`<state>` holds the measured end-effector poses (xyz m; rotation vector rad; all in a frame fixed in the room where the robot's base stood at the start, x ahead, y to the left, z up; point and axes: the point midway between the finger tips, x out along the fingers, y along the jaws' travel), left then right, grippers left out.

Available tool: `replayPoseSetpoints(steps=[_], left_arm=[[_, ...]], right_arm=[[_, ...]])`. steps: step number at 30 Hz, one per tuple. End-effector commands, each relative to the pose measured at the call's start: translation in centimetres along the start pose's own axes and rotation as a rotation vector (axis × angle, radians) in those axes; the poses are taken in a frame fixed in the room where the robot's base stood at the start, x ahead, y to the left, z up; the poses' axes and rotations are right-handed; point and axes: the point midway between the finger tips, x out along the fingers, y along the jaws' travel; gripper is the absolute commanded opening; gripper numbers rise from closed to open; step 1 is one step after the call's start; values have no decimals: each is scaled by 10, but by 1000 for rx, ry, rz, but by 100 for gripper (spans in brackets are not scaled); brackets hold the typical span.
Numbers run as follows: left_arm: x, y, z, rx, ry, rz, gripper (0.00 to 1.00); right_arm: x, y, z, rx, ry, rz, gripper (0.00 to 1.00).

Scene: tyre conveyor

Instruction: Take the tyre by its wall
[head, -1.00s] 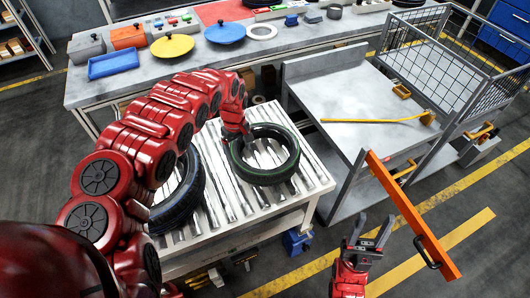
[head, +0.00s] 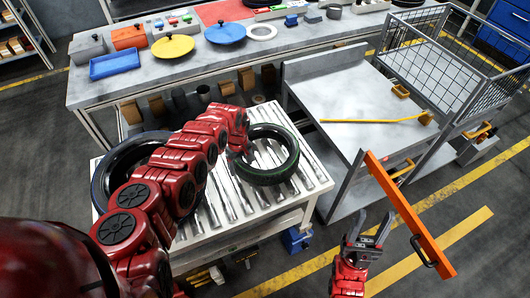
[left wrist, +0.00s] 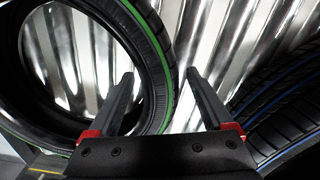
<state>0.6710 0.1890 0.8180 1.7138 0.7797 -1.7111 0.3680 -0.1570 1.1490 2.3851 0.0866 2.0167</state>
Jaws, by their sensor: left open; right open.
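The black tyre with a green stripe (head: 284,172) lies flat on the roller conveyor (head: 232,203). My left gripper (head: 244,157) is at its left edge, largely hidden by my arm in the head view. In the left wrist view, the open left gripper (left wrist: 162,76) has one finger towards the inside of the green-striped tyre (left wrist: 160,50) and the other outside, over the rollers. The tyre wall shows between the fingers; whether either touches it I cannot tell. My right gripper (head: 372,228) is open and empty, off the conveyor's right side.
A second, blue-striped tyre (left wrist: 285,95) lies close by on the right in the left wrist view; in the head view this tyre (head: 106,182) is partly behind my left arm. A grey bench (head: 355,105) and an orange bar (head: 410,215) stand right of the conveyor.

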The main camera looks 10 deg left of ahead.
Motion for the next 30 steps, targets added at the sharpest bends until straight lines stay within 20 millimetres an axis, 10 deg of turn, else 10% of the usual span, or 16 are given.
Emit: replayPoseSetpoints(steps=[9, 23, 30], left_arm=[[3, -2, 0, -1, -1, -3, 83], [3, -1, 0, -1, -1, -2, 0], [2, -1, 0, -1, -1, 0, 0]], right_arm=[[0, 0, 0, 0, 0, 0, 50], [0, 0, 0, 0, 0, 0, 50], [0, 0, 0, 0, 0, 0, 50]])
